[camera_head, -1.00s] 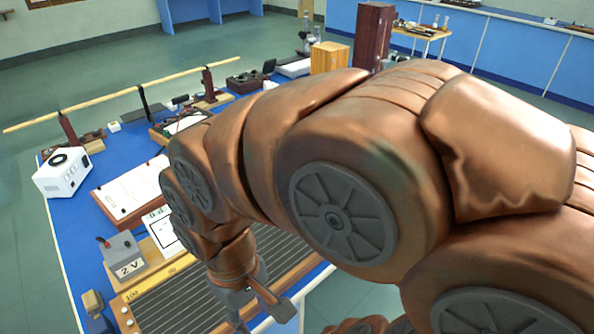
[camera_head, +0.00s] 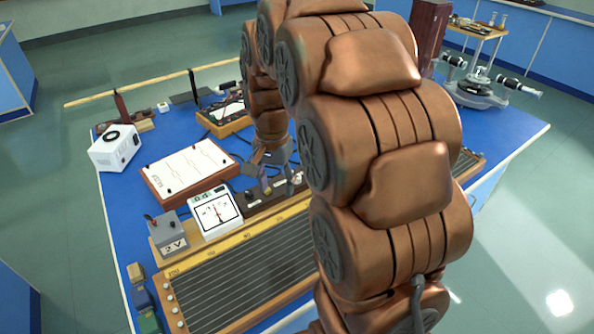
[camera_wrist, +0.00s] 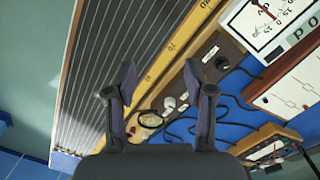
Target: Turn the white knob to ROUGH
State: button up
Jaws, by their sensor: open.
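My gripper (camera_head: 277,185) points down over a dark brown wooden box (camera_head: 262,201) behind the long ruled board. In the wrist view my gripper (camera_wrist: 160,76) is open and empty, its two fingers apart. A small white knob (camera_wrist: 170,102) sits on the box and shows between the fingers, below the tips in the picture. It appears apart from both fingers. In the head view the white knob (camera_head: 297,178) is close beside the right finger. A black knob (camera_wrist: 222,63) sits farther along the same box. I cannot read the markings by the white knob.
The ruled board (camera_head: 250,280) with a yellow scale lies in front of the box. A white meter (camera_head: 215,211) and a grey 2 V cell (camera_head: 170,235) stand to the left. A white-topped panel (camera_head: 190,168) lies behind. Dark cables (camera_wrist: 205,125) run near the knobs.

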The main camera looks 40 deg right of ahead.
aim_at(297, 176)
jog(key=w+d+f+m, duration=0.1)
jog(key=w+d+m, duration=0.1)
jog(key=w+d, duration=0.1)
jog(key=w+d+f+m+p, duration=0.1)
jog(key=w+d+m, duration=0.1)
jog(key=d, duration=0.4)
jog(key=w+d+f+m, duration=0.1)
jog(key=w+d+m, duration=0.2)
jog(key=w+d, duration=0.1)
jog(key=shift+w+d+f+t+p, duration=0.2)
jog(key=shift+w+f+t+p, duration=0.1)
jog(key=shift+w+t, duration=0.15)
jog(key=shift+f+p, duration=1.3)
jog(key=shift+f, duration=2.6)
grip_shut()
